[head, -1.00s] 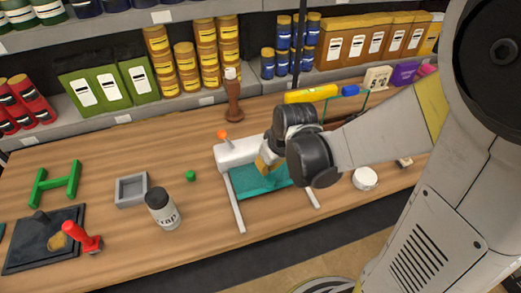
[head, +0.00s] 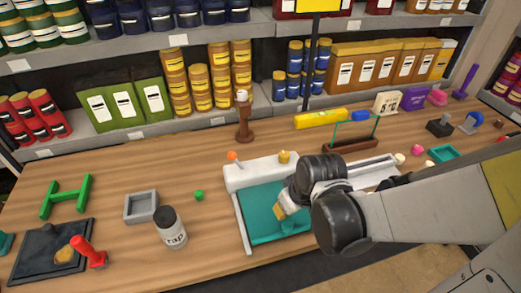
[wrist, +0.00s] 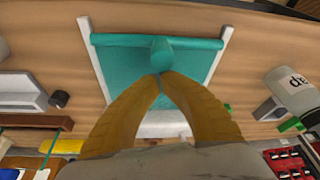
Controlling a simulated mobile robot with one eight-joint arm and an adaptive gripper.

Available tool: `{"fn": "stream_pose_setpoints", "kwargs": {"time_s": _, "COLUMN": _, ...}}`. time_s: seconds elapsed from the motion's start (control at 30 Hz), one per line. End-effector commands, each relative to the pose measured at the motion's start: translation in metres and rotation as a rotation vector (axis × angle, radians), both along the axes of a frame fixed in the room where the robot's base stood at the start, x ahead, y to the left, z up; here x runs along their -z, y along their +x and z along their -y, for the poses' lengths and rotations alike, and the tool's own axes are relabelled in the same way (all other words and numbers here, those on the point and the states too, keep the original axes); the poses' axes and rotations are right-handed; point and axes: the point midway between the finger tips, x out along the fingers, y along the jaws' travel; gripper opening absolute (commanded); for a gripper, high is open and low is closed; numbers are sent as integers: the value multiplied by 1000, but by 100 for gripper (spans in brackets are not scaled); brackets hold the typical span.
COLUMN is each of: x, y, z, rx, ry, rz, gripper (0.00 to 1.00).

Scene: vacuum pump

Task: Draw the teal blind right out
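The teal blind (head: 262,206) is spread from its white housing (head: 262,173) between two white side rails. It also shows in the wrist view (wrist: 122,65), where its teal front bar (wrist: 115,41) lies close to the rails' free ends, which stick out a little beyond it. A round teal knob (wrist: 163,50) stands at the middle of the bar. My gripper (wrist: 160,76) has its yellow fingertips nearly together at the knob and looks shut on it. In the head view my gripper (head: 280,212) is over the blind, and my wrist hides its right part.
A labelled jar (head: 170,230) and a grey square tray (head: 141,206) stand left of the blind. A brown stamp-like post (head: 244,120) stands behind. A white-topped unit (head: 365,172) is to the right.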

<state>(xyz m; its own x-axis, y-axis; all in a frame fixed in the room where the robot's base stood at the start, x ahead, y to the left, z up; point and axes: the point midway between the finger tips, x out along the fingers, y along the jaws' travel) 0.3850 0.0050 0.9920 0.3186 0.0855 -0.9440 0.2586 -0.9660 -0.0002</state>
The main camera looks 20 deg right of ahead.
Motion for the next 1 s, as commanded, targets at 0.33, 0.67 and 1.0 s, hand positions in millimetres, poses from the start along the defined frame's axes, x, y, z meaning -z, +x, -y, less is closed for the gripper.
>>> {"fn": "stream_pose_setpoints", "kwargs": {"time_s": 0.33, "x": -37, "y": 19, "z": -1, "rx": 2, "ry": 0, "rz": 1, "gripper": 0}}
{"fn": "stream_pose_setpoints", "kwargs": {"time_s": 0.67, "x": -90, "y": 1, "z": 4, "rx": 2, "ry": 0, "rz": 1, "gripper": 0}}
{"fn": "stream_pose_setpoints", "kwargs": {"time_s": 1.0, "x": -94, "y": -10, "z": 4, "rx": 115, "ry": 0, "rz": 115, "gripper": 0}}
